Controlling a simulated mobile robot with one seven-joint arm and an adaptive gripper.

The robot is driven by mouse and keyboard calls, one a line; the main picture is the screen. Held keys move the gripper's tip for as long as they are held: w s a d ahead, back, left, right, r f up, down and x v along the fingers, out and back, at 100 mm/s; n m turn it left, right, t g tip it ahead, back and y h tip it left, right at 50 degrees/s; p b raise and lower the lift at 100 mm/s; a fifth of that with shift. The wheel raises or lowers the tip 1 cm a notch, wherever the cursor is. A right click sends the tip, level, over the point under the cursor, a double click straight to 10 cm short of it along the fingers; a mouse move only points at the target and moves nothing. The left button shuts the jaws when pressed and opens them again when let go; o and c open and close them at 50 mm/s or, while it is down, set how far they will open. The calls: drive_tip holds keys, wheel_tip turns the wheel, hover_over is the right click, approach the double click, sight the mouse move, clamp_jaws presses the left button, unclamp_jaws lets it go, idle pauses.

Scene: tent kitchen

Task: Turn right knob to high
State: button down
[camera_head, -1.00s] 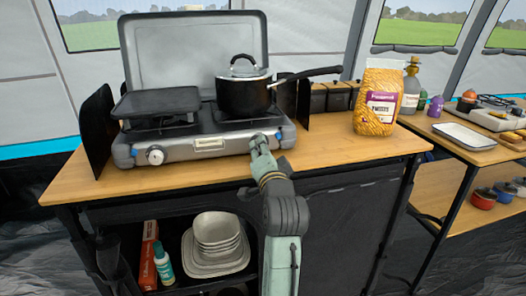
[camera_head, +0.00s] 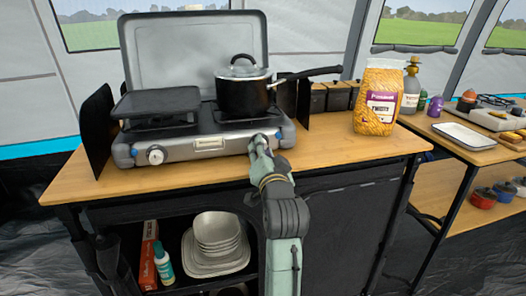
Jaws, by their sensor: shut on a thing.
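A grey two-burner camp stove (camera_head: 195,143) stands on a wooden counter, its lid raised at the back. Its left knob (camera_head: 156,155) shows on the front panel. My gripper (camera_head: 260,145) is at the right end of the front panel, shut on the right knob. The fingers hide nearly all of that knob, so its setting cannot be read. A black pot with a lid (camera_head: 243,95) sits on the right burner, its handle pointing right. A dark flat griddle plate (camera_head: 157,102) lies over the left burner.
A bag of pasta (camera_head: 376,105) stands on the counter (camera_head: 340,145) to the right of the stove. Dark side screens flank the stove. A lower shelf holds stacked bowls (camera_head: 216,235) and a bottle (camera_head: 163,266). A side table with a tray (camera_head: 464,136) is at right.

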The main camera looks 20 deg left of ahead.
drive_tip(key=n, duration=0.6)
drive_tip(key=shift+f+y+b, duration=0.1)
drive_tip(key=shift+y+b, duration=0.2)
drive_tip(key=shift+b, duration=0.05)
drive_tip(key=n+b, duration=0.1)
drive_tip(key=n, duration=0.4)
drive_tip(key=shift+y, duration=0.3)
drive_tip(key=shift+n, duration=0.3)
drive_tip(key=c, duration=1.5)
unclamp_jaws()
drive_tip(key=shift+c, duration=0.2)
drive_tip(key=v, duration=0.7)
drive_tip(key=shift+s+d, duration=0.15)
drive_tip(key=shift+s, duration=0.05)
